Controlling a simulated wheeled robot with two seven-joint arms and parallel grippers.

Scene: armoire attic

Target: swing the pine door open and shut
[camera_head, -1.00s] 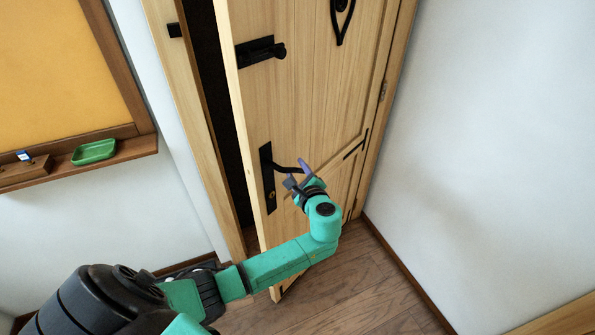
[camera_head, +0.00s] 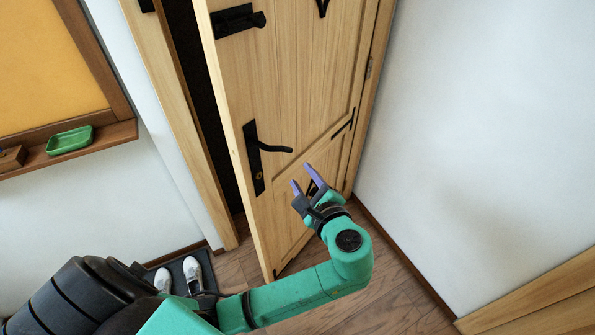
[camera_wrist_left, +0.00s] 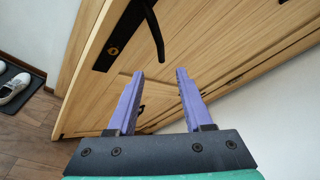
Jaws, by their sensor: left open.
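The pine door (camera_head: 300,90) stands ajar, with a dark gap between its free edge and the frame on the left. Its black lever handle (camera_head: 272,149) sits on a tall black plate with a keyhole. My left gripper (camera_head: 308,177) is open and empty, below and to the right of the handle, apart from it. In the left wrist view the purple fingers (camera_wrist_left: 157,80) are spread, and the handle (camera_wrist_left: 153,32) hangs beyond and between their tips. The door (camera_wrist_left: 200,45) also fills much of that view. My right gripper is not in view.
A black bolt latch (camera_head: 238,20) is higher on the door. A wall board with a wooden ledge (camera_head: 100,143) holding a green dish (camera_head: 69,140) is at the left. White shoes (camera_head: 192,272) stand on a dark mat by the left wall. A white wall is at the right.

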